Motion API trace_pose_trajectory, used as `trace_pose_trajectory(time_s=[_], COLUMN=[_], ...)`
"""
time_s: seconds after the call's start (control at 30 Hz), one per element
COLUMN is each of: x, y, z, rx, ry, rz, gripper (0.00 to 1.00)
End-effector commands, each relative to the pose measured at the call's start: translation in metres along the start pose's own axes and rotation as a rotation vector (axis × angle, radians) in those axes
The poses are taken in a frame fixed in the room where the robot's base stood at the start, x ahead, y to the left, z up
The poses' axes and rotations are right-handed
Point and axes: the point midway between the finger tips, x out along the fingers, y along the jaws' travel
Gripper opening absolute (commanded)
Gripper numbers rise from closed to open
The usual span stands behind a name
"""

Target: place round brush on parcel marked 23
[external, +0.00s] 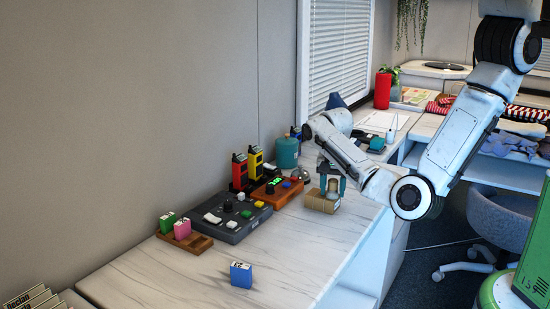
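A small brown cardboard box (320,202) sits near the middle of the marble-look counter, and may be the parcel; I cannot read a number on it. My gripper (332,184) points down directly over this box, its teal fingers close to the box's top. Something small and pale shows between the fingers, but it is too small to tell whether it is gripped or is a round brush. I cannot make out a round brush clearly anywhere else. Whether the fingers touch the box is also unclear.
A dark control panel (229,220) and an orange-brown one (277,194) stand left of the box. Red (239,172) and yellow (256,165) radios and a teal canister (287,153) stand behind. A blue block (241,275) stands at the front; the counter around it is clear.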

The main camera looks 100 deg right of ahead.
Motion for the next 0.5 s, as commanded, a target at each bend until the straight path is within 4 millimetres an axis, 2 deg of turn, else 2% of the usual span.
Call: trace_pose_trajectory(time_s=[0.03,0.13,0.37,0.5], x=[-0.0001,-0.0002,-0.0013,-0.01], y=[0.0,0.0,-0.0001,-0.0008], z=[0.0,0.0,-0.0001,-0.0004], rx=[0.0,0.0,0.0,0.0], ry=[0.0,0.0,0.0,0.001], rz=[0.0,0.0,0.0,-0.002], gripper=[0.54,0.62,0.62,0.62])
